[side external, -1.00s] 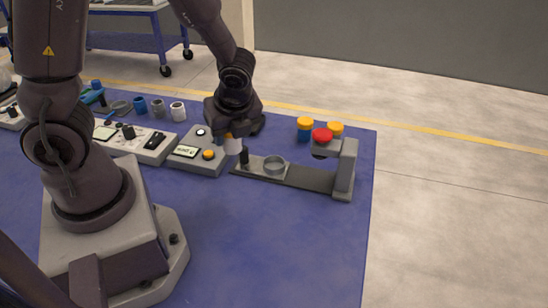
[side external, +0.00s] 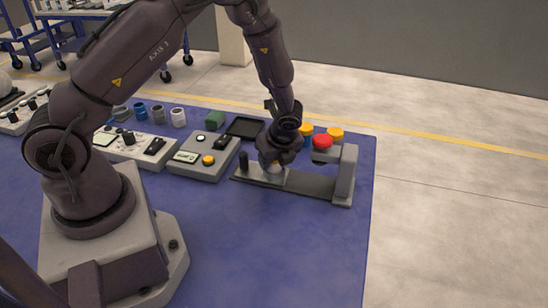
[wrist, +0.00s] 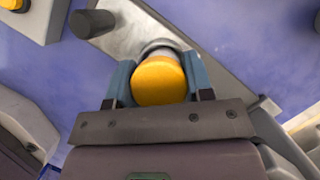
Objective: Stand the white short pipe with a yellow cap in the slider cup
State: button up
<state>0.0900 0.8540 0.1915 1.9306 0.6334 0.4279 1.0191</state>
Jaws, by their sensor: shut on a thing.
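The yellow cap (wrist: 158,82) of the short pipe sits between the two blue-grey fingers of my gripper (wrist: 160,85) in the wrist view, and my gripper is shut on it. A little of the pipe's pale body (wrist: 160,52) shows past the cap. The slider cup (wrist: 165,43) shows as a grey ring just beyond, in line with the pipe. I cannot tell whether the pipe's lower end is inside it. In the side view, my gripper (side external: 273,164) is directly over the slider's cup end and hides most of the cup and pipe.
The slider rail (side external: 310,185) runs right to a grey post (side external: 345,172) with a red button (side external: 322,141) on top. A dark upright knob (side external: 243,161) stands left of the cup. A control box (side external: 205,155), a black tray (side external: 244,128) and yellow-topped parts (side external: 336,132) are nearby.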

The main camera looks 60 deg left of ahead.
jog(key=shift+f, duration=0.15)
jog(key=o, duration=0.9)
jog(key=s+d+r+n+t+h, duration=0.1)
jog(key=d+r+n, duration=0.15)
jog(key=r, duration=0.75)
jog(key=s+d+r+n, duration=0.2)
jog(key=d+r, duration=0.1)
jog(key=r, duration=0.6)
jog(key=s+d+r+n+t+h, duration=0.1)
jog(key=s+r+n, duration=0.3)
jog(key=s, duration=0.1)
jog(key=s+d+r+n+t+h, duration=0.1)
jog(key=s+r+n+t, duration=0.1)
jog(key=s+r+n, duration=0.2)
jog(key=s+d+r+n+t+h, duration=0.1)
jog(key=s+r+n, duration=0.3)
jog(key=s+n, duration=0.1)
jog(key=shift+s+d+r+n+t, duration=0.1)
jog(key=shift+s+d+n+t, duration=0.15)
jog(key=shift+s+d+t, duration=0.15)
